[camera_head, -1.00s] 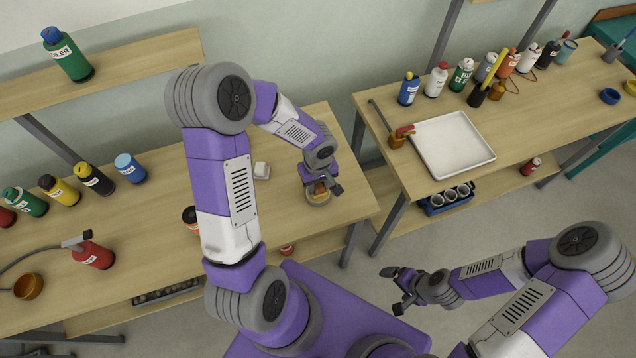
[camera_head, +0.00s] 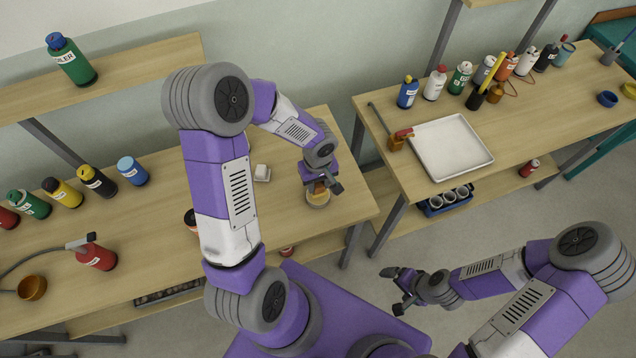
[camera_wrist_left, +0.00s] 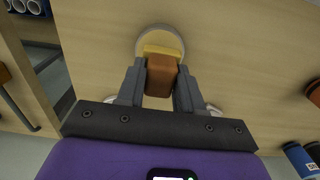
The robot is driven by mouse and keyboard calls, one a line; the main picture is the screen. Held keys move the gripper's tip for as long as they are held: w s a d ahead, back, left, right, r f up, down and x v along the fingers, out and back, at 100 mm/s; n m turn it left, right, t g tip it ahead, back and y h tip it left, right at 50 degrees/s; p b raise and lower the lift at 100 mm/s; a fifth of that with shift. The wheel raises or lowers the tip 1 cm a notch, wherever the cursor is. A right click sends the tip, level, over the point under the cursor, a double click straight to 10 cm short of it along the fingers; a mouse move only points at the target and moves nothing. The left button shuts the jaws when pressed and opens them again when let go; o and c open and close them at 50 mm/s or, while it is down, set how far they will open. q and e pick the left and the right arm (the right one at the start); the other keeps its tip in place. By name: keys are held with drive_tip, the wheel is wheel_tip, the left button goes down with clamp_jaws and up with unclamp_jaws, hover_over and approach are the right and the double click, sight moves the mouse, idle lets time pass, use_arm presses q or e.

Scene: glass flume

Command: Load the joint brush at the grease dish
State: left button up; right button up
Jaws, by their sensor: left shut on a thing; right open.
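My left gripper (camera_head: 325,187) is over the right end of the left workbench. It is shut on a brown block-shaped handle (camera_wrist_left: 161,76), which I take to be the joint brush. The grease dish (camera_head: 318,200) is a small round pale dish with yellowish contents right below the gripper. In the left wrist view the dish (camera_wrist_left: 178,40) shows just beyond the handle, with a yellow part (camera_wrist_left: 160,51) at the handle's far end over it. The brush tip is hidden, so I cannot tell whether it touches the grease. My right gripper (camera_head: 396,288) is open and empty, over the floor.
A small white block (camera_head: 262,172) lies left of the dish. Several bottles (camera_head: 97,181) stand along the left bench.

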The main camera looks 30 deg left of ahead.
use_arm(q)
drive_tip(key=shift+r+p, duration=1.25)
drive_tip(key=shift+r, duration=1.05)
